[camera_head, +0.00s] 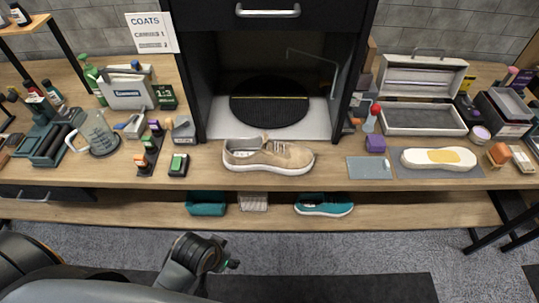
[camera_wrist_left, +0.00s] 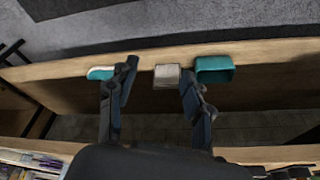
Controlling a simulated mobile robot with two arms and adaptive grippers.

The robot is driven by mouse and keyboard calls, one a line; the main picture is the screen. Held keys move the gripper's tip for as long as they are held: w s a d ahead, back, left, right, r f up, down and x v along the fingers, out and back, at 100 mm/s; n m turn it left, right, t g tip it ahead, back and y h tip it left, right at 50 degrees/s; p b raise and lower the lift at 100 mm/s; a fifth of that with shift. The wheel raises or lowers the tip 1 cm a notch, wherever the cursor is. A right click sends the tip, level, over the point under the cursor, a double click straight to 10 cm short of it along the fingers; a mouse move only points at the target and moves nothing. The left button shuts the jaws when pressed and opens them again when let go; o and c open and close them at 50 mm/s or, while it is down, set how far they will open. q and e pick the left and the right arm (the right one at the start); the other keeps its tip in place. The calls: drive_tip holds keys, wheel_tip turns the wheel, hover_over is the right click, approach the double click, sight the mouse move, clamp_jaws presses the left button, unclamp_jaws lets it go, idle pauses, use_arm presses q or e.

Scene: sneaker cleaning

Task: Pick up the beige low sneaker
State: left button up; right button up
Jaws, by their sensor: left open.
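The beige low sneaker (camera_head: 275,155) with a white sole stands upright on the wooden bench top (camera_head: 330,177), just in front of the open black cabinet. Its toe points right and its heel opening is at the left. It does not show in the left wrist view. My left gripper (camera_wrist_left: 157,72) is open and empty in the left wrist view, its two fingers spread apart. It faces the lower shelf, away from the beige sneaker. In the head view an arm part of mine shows low in front of the bench; the fingers cannot be made out there. My right gripper is not in view.
The lower shelf (camera_head: 385,210) holds a teal sneaker (camera_head: 325,204), a pale box (camera_head: 253,202) and a teal bin (camera_head: 206,203). Small green-topped box (camera_head: 178,165) stands left of the beige sneaker; blue-grey pad (camera_head: 368,167) lies right. A turntable (camera_head: 270,103) sits inside the cabinet.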

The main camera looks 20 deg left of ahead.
use_arm(q)
drive_tip(key=w+d+r+t+h, duration=0.15)
drive_tip(key=w+r, duration=0.25)
drive_tip(key=r, duration=0.6)
drive_tip(key=n+t+h, duration=0.1)
drive_tip(key=n+h, duration=0.2)
drive_tip(key=n, duration=0.4)
approach(262, 140)
drive_tip(key=x, duration=0.3)
drive_tip(key=p+x, duration=0.1)
drive_tip(key=x, duration=0.3)
drive_tip(key=shift+d+r, duration=0.15)
drive_tip(key=shift+d, duration=0.2)
drive_tip(key=shift+a+p+x, duration=0.2)
drive_tip(key=shift+p+x, duration=0.25)
drive_tip(key=shift+x, duration=0.85)
drive_tip(key=shift+a+p+x, duration=0.2)
drive_tip(key=shift+p+x, duration=0.25)
drive_tip(key=shift+x, duration=0.85)
clamp_jaws()
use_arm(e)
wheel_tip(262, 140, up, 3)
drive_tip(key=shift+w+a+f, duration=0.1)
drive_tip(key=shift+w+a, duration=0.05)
